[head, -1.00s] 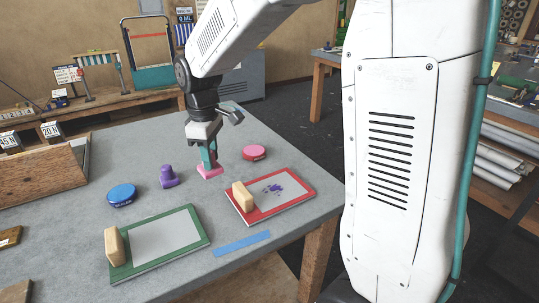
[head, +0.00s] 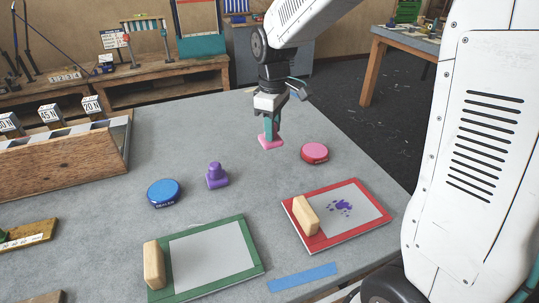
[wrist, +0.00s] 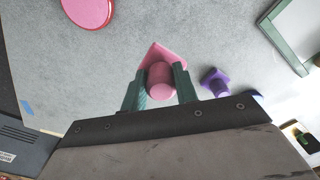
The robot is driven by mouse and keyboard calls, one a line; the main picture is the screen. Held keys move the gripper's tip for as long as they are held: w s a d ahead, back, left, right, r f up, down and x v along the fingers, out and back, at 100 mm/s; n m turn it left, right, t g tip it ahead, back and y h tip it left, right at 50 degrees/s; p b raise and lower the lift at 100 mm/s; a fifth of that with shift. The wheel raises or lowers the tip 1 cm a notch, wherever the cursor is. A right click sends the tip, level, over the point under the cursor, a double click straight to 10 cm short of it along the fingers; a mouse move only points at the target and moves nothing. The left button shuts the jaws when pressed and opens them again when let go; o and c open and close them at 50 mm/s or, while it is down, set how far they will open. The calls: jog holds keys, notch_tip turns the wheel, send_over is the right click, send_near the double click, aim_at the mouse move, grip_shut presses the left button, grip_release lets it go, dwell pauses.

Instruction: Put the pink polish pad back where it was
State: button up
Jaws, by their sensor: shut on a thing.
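My gripper (head: 269,128) is shut on the pink polish pad (head: 270,142), which has a flat pink base and a round knob. In the wrist view the pad (wrist: 160,77) sits between the two green fingers, its knob gripped and its base pointing away from me. In the head view the pad is over the grey table, behind and left of the round pink-red tin (head: 314,152) and behind and right of the purple pad (head: 217,176). It seems to be held above the table; the exact gap is hard to tell.
A red-framed board (head: 370,223) with purple marks and a green-framed board (head: 245,267) each bear a wooden block. A blue tin (head: 164,193) lies left of the purple pad. A blue strip (head: 302,277) lies in front. A wooden box (head: 60,168) stands left. The back of the table is clear.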

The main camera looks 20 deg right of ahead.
notch_tip(320, 180, down, 5)
jog(key=shift+d+r, duration=0.1)
jog(key=shift+d, duration=0.05)
jog(key=shift+f, duration=1.75)
jog(key=shift+f, duration=0.1)
jog(key=o, duration=1.1)
